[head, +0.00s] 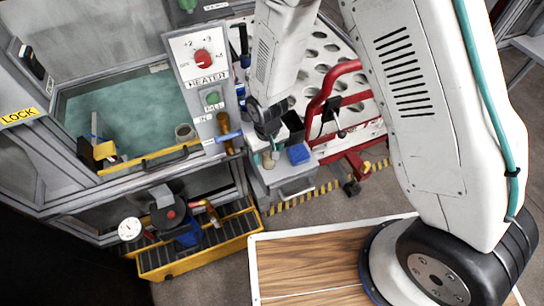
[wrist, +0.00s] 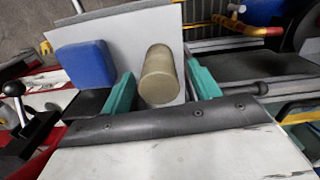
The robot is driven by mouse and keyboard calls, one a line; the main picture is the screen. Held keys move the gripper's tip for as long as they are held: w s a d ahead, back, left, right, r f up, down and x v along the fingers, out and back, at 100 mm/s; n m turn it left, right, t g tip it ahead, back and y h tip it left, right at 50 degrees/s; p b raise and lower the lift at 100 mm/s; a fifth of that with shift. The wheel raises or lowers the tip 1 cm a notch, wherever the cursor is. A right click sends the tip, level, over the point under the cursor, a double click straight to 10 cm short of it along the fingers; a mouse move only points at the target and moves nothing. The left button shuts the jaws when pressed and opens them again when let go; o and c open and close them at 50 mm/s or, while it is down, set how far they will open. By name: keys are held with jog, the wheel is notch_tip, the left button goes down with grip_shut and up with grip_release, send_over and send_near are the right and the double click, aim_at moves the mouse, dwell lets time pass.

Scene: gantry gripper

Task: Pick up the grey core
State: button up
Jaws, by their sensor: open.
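The grey core (wrist: 160,72), a dull beige-grey cylinder, stands on a light grey surface (wrist: 125,35) in the wrist view. My gripper (wrist: 160,80) is open, with one teal finger on each side of the core and a gap visible on both sides. The core's near end is close to the dark palm edge. In the head view my gripper (head: 266,150) is low over the small grey stand (head: 285,172), and the core (head: 270,161) shows partly under it. I cannot tell how deep the fingers reach around it.
A blue block (wrist: 86,63) sits on the same surface, left of the core; it also shows in the head view (head: 298,153). A water tank with a heater panel (head: 200,62) stands to the left. A red-framed cart (head: 335,105) is behind on the right.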

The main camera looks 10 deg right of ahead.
jog(key=shift+f, duration=0.35)
jog(key=c, duration=1)
jog(key=shift+r, duration=0.2)
